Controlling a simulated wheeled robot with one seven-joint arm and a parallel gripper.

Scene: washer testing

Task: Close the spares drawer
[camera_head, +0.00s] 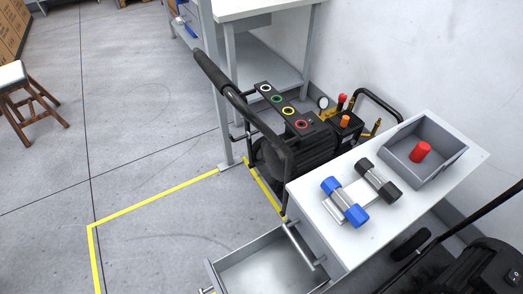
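A grey, empty-looking drawer (262,268) stands pulled out at the bottom of the view, on the left side of a white cabinet (312,207). The frame's lower edge cuts off part of it, and only a bit of its front handle (207,290) shows. A second bar handle (303,245) sits higher on the cabinet's side, above the open drawer, on a front that looks shut. I see no label that names either drawer. My gripper is not in view.
On the cabinet top are a blue-ended cylinder (344,201), a black-ended cylinder (376,180) and a grey bin (452,157) holding a red cylinder (421,151). A black machine (298,145) stands behind. Floor left of the drawer is clear, with yellow tape (150,202).

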